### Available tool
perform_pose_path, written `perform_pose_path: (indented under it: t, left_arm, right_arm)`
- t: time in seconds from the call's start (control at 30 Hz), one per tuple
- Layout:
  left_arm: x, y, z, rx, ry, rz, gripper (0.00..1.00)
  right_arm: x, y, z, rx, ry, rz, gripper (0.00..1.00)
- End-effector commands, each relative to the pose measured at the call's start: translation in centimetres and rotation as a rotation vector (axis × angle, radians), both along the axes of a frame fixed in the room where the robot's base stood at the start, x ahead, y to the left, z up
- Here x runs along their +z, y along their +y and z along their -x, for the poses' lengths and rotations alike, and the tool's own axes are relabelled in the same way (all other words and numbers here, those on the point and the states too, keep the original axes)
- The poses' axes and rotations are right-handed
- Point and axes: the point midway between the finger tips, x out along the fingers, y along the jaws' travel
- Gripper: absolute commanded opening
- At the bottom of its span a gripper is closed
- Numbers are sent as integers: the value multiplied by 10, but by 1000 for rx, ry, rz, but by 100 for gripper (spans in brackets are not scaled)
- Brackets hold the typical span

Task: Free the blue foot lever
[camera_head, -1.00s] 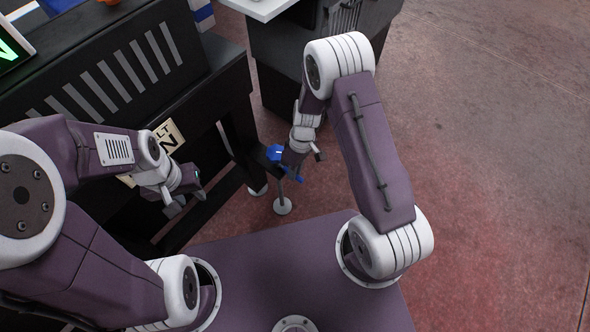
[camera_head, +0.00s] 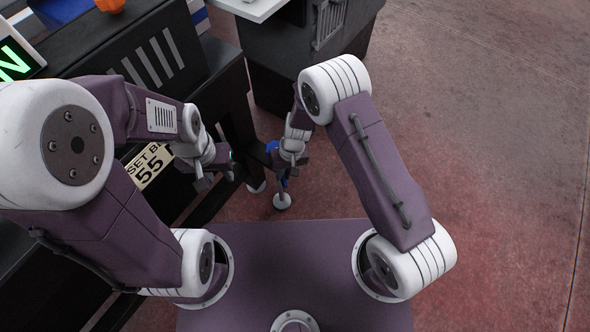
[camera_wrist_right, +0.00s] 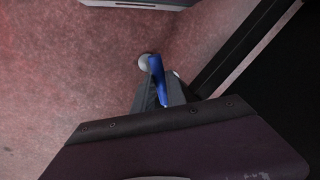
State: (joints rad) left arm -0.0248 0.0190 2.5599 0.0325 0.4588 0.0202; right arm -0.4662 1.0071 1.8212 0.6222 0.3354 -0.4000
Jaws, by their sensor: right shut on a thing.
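The blue foot lever (camera_head: 271,147) is low beside the black table frame, near a thin post on a round white foot. It is partly hidden by my right gripper (camera_head: 281,168), which is shut on it. In the right wrist view the blue lever (camera_wrist_right: 157,80) runs between the two dark fingers (camera_wrist_right: 159,98) and sticks out past their tips. My left gripper (camera_head: 216,181) is to the left, by the side of the black table, apart from the lever. Its two fingers look spread, with nothing visible between them.
The black table (camera_head: 75,95) with a slotted panel fills the left. A sign (camera_head: 150,166) on its side is partly covered by my left arm. A dark cabinet (camera_head: 285,62) stands behind the lever. Reddish floor (camera_head: 480,150) on the right is clear.

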Motion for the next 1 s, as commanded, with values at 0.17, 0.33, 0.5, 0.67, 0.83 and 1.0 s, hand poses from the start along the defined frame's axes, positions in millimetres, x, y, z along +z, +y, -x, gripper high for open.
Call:
perform_pose_path:
  t: [0.17,0.33,0.5,0.67,0.83,1.0]
  left_arm:
    - [3,0,0,0,0,0,36]
    - [5,0,0,0,0,0,36]
    - [6,0,0,0,0,0,36]
    - [7,0,0,0,0,0,36]
    - [7,0,0,0,0,0,36]
    - [7,0,0,0,0,0,36]
  right_arm:
    - [1,12,3,-158,-2,0,0]
    - [1,21,4,-300,-3,-1,0]
    - [1,27,4,-417,-3,-2,0]
    - [1,30,3,-495,-3,-1,0]
    - [1,31,3,-546,-3,-1,0]
    - [1,32,2,-570,-4,-2,0]
